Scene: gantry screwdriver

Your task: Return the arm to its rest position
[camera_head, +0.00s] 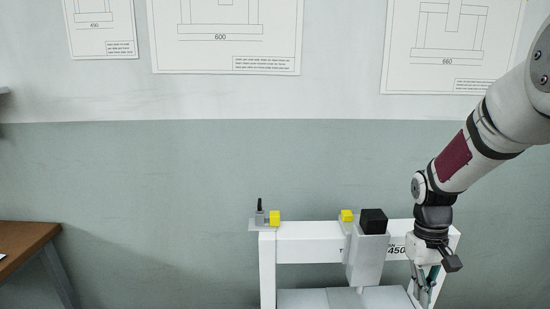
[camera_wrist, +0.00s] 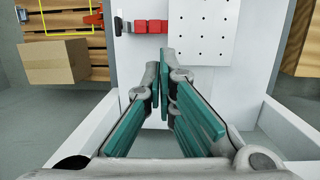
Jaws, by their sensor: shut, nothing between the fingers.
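My arm (camera_head: 475,150) reaches in from the upper right in the head view and bends downward at the wrist. My gripper (camera_head: 424,295) hangs beside the right end of the white gantry (camera_head: 310,228), partly overlapping its right post. In the wrist view my gripper (camera_wrist: 165,65) has its teal-padded fingers together at the tips, with nothing held. The gantry carries a grey-white carriage (camera_head: 366,258) with a black block (camera_head: 374,221) on top. Whether my gripper touches the gantry cannot be told.
A white plate with holes (camera_wrist: 205,35) and a red part (camera_wrist: 150,27) lie beyond the fingertips. A cardboard box (camera_wrist: 52,62) sits on wooden slats (camera_wrist: 65,22) at left. A brown table (camera_head: 25,240) stands at far left. The wall between it and the gantry is clear.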

